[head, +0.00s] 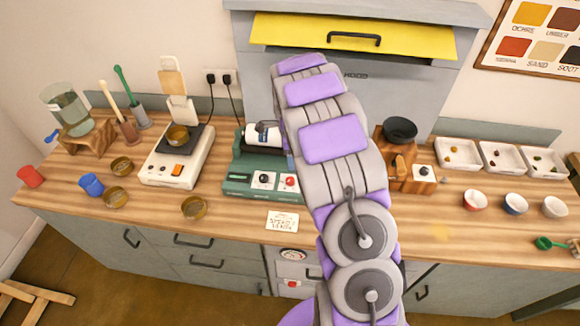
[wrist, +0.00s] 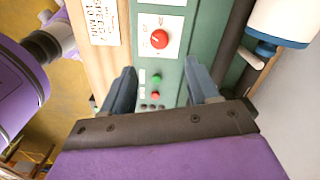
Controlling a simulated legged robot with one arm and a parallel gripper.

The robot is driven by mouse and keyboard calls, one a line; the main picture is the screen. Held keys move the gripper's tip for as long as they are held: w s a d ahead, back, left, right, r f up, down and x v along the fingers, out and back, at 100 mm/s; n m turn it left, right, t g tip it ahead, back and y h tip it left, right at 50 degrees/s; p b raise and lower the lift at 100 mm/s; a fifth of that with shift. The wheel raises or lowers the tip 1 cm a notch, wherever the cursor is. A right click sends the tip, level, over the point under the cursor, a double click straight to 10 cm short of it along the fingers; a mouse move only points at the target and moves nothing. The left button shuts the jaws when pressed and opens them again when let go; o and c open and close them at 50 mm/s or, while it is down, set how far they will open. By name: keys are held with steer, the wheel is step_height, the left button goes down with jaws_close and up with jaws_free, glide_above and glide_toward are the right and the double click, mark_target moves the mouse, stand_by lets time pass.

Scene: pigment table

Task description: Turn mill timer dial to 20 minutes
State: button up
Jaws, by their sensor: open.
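The green mill (head: 247,187) stands on the wooden table, partly hidden by my arm in the head view. Its front has a white plate with a small dark dial (head: 263,180) and another with a red knob (head: 290,182). I cannot read any timer marks. In the wrist view the red knob (wrist: 159,39) lies beyond my fingertips, and only the edge of the other white plate (wrist: 163,2) shows at the top. My gripper (wrist: 160,75) is open and empty over the mill's panel, with green and red buttons (wrist: 156,79) between its fingers. The head view hides it behind my arm.
A written card (head: 282,220) lies in front of the mill. A white jar with a blue lid (wrist: 285,25) is close at the right in the wrist view. A white scale (head: 170,165) stands left of the mill, and a wooden grinder (head: 400,165) stands right.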

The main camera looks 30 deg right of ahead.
step_height(320, 180, up, 6)
steer(key=shift+r, duration=0.2)
stand_by(0.5)
